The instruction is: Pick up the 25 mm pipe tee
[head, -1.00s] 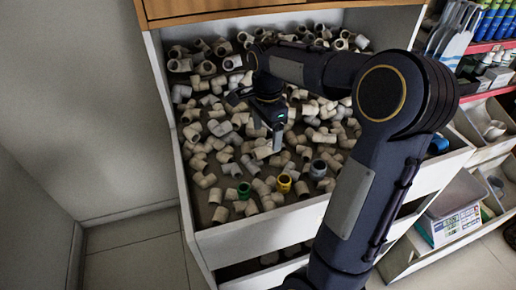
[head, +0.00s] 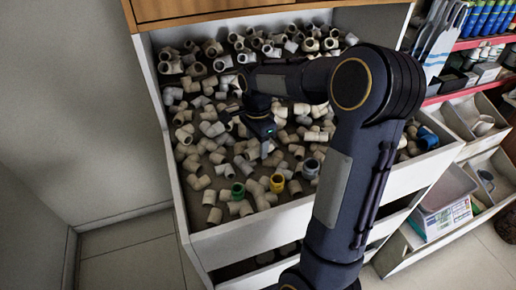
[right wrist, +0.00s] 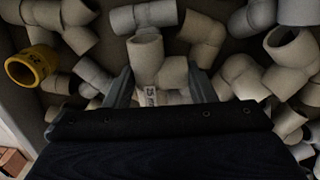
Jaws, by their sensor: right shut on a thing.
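A beige pipe fitting (right wrist: 146,58), which looks like the tee, sits between the two fingers of my right gripper (right wrist: 162,88) in the right wrist view. One of its open ends points up the picture, and a small printed label shows low on it. The fingers are closed against its sides. In the head view my right gripper (head: 264,146) reaches down into the drawer of fittings, and the held piece is mostly hidden there. I cannot tell whether it still touches the fittings below. My left gripper is not in view.
The white drawer (head: 262,236) is filled with loose beige and grey fittings, crowded around the gripper. A green-ringed fitting (head: 238,191) and a yellow one (head: 277,183) lie near the front. A blue item (head: 427,138) is at the right. Shelves stand further right.

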